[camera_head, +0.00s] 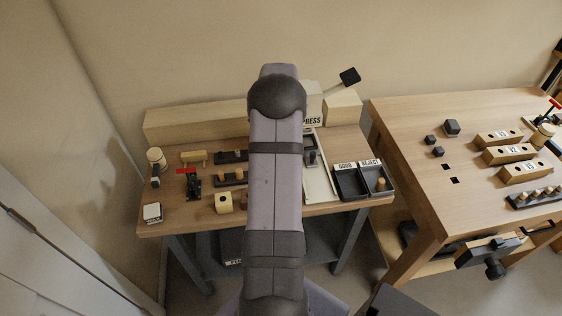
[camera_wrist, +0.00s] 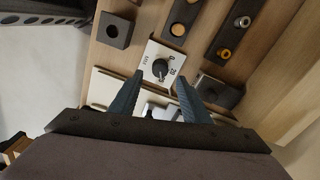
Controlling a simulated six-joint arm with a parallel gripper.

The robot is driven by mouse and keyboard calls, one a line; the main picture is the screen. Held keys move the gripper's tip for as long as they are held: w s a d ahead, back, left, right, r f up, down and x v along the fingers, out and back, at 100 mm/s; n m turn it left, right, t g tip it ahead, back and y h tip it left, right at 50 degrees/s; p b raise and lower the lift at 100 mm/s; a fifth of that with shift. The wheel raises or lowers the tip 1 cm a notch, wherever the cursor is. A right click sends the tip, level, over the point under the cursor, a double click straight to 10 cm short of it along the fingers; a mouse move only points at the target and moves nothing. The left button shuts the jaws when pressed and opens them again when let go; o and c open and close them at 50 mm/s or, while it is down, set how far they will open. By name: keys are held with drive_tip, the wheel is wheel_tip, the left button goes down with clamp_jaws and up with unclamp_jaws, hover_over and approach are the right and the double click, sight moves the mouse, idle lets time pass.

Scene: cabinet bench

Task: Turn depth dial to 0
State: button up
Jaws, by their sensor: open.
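In the wrist view, a small dark round dial (camera_wrist: 160,68) sits on a white plate (camera_wrist: 150,52) with printed marks, among them what look like a 0 and a 20. Its exact pointer setting is too small to read surely. My gripper (camera_wrist: 160,78) is open, with its two blue-grey fingers on either side of the line to the dial. Nothing is between the fingers, and I cannot tell whether either tip touches the dial. In the head view, my arm hides the dial and the gripper.
In the wrist view, a dark block with a hole (camera_wrist: 115,30) stands left of the plate. A dark strip with round pegs (camera_wrist: 232,38) lies to the right. In the head view, black bins (camera_head: 350,184) stand right of my arm, and a second bench (camera_head: 410,125) is farther right.

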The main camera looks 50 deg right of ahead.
drive_tip(key=shift+f+p, duration=0.6)
drive_tip(key=shift+f, duration=1.8)
drive_tip(key=c, duration=1)
drive_tip(key=shift+c, duration=0.2)
